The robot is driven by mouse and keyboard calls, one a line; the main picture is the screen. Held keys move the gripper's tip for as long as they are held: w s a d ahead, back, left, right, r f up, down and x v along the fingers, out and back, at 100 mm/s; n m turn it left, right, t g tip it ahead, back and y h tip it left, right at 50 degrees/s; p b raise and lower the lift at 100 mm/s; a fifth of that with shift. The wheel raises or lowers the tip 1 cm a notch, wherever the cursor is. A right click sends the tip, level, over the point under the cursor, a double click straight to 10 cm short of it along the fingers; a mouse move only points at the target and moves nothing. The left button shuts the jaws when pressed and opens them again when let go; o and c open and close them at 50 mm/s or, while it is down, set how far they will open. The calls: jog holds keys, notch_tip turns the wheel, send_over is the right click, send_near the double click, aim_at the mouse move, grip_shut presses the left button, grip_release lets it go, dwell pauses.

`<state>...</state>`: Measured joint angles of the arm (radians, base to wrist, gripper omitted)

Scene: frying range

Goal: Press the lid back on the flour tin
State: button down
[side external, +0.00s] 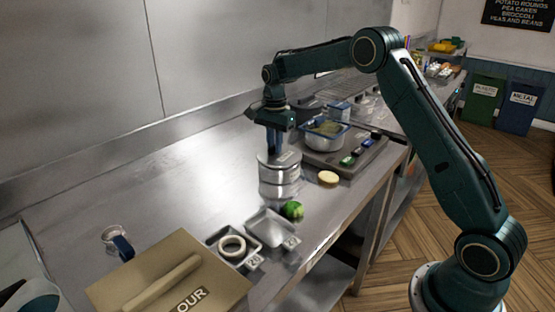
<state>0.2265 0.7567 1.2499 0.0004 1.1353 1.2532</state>
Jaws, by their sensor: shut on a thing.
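The round silver flour tin (279,191) stands on the steel counter near its middle. Its lid (284,162) is at the top of the tin, with a bright rim. My gripper (275,150) points straight down over the tin, its blue fingers shut on the lid near the middle. The fingertips are small and partly lost against the metal. I cannot tell whether the lid is fully seated or slightly raised, because the shiny metal and its reflection blend.
A metal pan of green food (323,140) stands on a dark board (352,165) behind right. A beige disc (328,178), a green vegetable (292,210) and a small steel tray (270,228) are close by. Counter left of the tin is clear.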

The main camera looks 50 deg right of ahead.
jog(key=c, duration=0.9)
grip_release()
jog(key=shift+o, duration=0.2)
jog(key=shift+r, duration=0.1)
jog(key=shift+r, duration=3.4)
grip_shut()
